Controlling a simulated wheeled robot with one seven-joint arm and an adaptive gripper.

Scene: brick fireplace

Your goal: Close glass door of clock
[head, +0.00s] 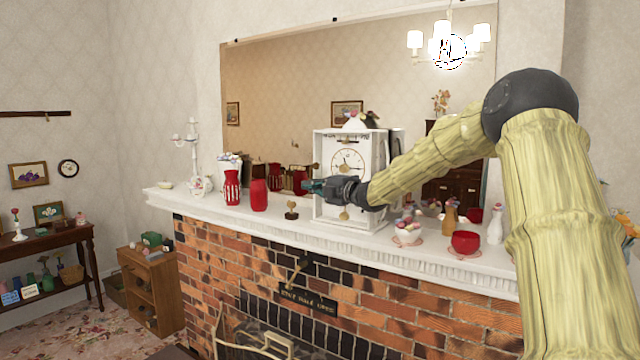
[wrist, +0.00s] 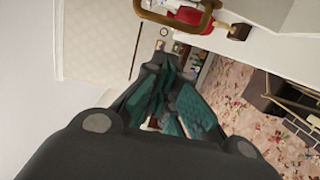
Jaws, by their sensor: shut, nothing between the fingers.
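The clock (head: 352,142) is a white upright box with a round dial, standing on the mantel against the mirror. A gold pendulum shows low on its front. My gripper (head: 308,187) is shut and empty, in front of the clock's lower left part, pointing left. My forearm hides part of the clock's right side. In the wrist view my closed fingers (wrist: 160,60) point up the picture. A rounded brown frame (wrist: 211,20) shows beyond them, with red things seen through it; I cannot tell whether it is the glass door. The door's angle is not clear in the head view.
Bowls, a red pot (head: 465,242) and a white vase (head: 495,226) stand to the right. The mirror (head: 270,90) is behind.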

